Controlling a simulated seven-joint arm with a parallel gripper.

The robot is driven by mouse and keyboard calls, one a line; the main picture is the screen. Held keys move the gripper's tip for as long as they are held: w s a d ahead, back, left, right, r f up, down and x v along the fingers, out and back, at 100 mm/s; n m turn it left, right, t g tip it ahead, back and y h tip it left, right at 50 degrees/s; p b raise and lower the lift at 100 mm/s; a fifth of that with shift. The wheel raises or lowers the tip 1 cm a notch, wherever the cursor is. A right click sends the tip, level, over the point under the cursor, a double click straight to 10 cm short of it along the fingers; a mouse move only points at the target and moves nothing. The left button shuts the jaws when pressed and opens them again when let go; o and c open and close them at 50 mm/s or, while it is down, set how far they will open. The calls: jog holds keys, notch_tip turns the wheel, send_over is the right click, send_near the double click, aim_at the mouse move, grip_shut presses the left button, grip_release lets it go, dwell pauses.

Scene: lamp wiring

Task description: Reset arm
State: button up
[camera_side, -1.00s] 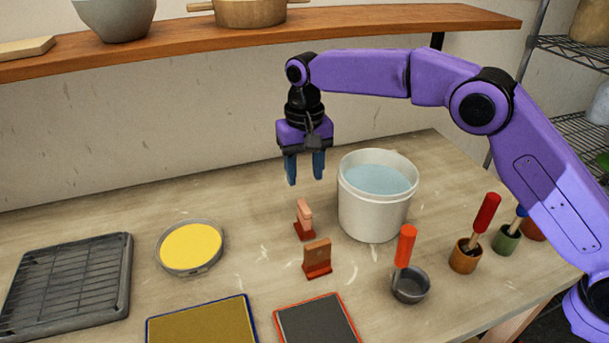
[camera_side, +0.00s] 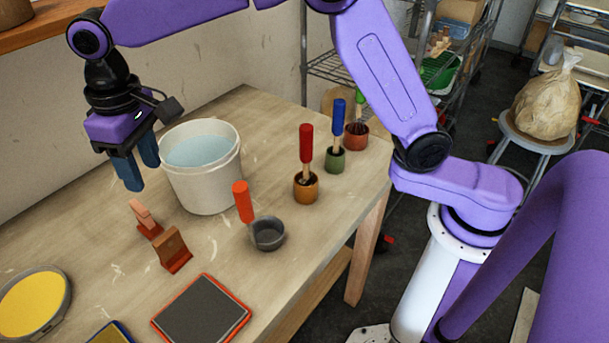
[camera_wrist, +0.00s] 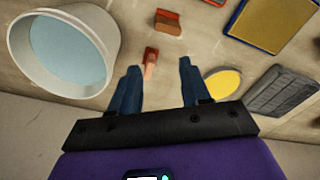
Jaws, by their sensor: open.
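My gripper (camera_side: 136,168) hangs in the air above the workbench, left of the white bucket in the side view. Its blue fingers point down and are apart with nothing between them. In the wrist view my gripper (camera_wrist: 157,88) is also open and empty. The white bucket (camera_side: 208,188) holds pale blue water and stands upright on the bench. Below and in front of the gripper, two small reddish-brown block stands (camera_side: 172,250) sit on the bench; one bears a pinkish piece (camera_side: 142,215).
A grey cup with an orange-handled tool (camera_side: 243,202) stands nearer the front edge. Several pots with coloured-handled tools (camera_side: 307,188) stand to the right. A dark red-rimmed tray (camera_side: 202,312) and a yellow round dish (camera_side: 34,304) lie in front. A wooden shelf (camera_side: 40,24) is at upper left.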

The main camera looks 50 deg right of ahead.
jog(key=s+d+n, duration=0.1)
jog(key=s+d, duration=0.1)
jog(key=s, duration=0.2)
jog(key=s+d+r+n, duration=0.1)
jog(key=s+d+n, duration=0.1)
jog(key=s+d, duration=0.1)
jog(key=s+d+r+n, duration=0.1)
jog(key=s+d+n, duration=0.1)
jog(key=s, duration=0.2)
jog(key=shift+s+d, duration=0.3)
jog(key=shift+d, duration=0.1)
jog(key=s+d+f+n, duration=0.1)
jog(key=s+d+f, duration=0.2)
jog(key=s+d, duration=0.5)
jog(key=s+d+f, duration=0.3)
jog(key=s+d, duration=0.5)
jog(key=d, duration=0.5)
jog(key=shift+s+f+n, duration=0.2)
jog(key=shift+f+n, duration=0.2)
